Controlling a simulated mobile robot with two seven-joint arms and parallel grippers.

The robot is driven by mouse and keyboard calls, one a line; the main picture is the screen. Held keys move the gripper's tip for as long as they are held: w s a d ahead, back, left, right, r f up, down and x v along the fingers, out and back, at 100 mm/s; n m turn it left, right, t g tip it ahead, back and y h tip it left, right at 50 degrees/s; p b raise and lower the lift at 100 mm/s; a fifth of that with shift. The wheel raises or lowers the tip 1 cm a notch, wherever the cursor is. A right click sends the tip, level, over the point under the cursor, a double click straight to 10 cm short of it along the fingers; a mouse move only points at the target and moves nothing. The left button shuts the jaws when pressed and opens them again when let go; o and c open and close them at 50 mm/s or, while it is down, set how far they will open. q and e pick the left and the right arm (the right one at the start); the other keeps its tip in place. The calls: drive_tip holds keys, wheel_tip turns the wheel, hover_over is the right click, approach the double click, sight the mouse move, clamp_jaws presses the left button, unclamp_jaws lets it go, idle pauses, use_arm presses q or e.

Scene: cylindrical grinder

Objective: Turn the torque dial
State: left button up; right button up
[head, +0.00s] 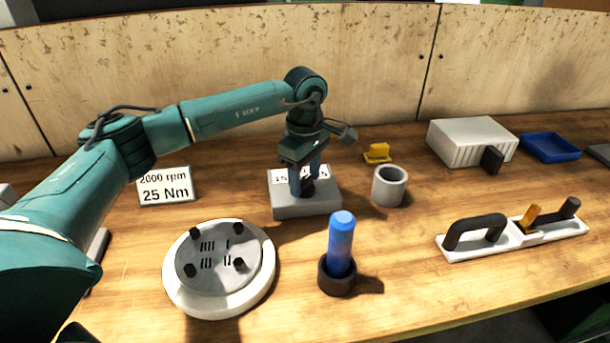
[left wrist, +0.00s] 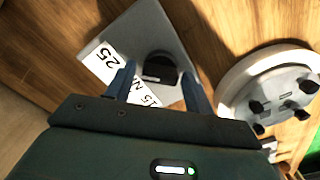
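The torque dial is a black knob (head: 307,188) on a light grey box (head: 305,207) with a white number label, near the middle of the table. In the left wrist view the knob (left wrist: 160,68) shows between the fingertips, with "25" readable on the label (left wrist: 104,56). My left gripper (head: 305,182) points down over the dial, its blue fingers apart on either side of the knob. In the left wrist view the fingers (left wrist: 158,70) show gaps to the knob, so it is open. The knob's pointer setting is hard to tell. My right gripper is not in view.
A sign (head: 165,187) reads "2000 rpm 25 Nm". A round white plate with bolts (head: 220,268) and a blue-handled tool in a black holder (head: 341,245) stand in front. A grey cup (head: 390,186) is close right of the dial box. A wooden panel (head: 390,60) backs the table.

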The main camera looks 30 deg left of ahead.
sight(305, 179)
use_arm(q)
drive_tip(key=shift+o, duration=0.7)
wheel_tip(305, 179, up, 13)
idle(0.5)
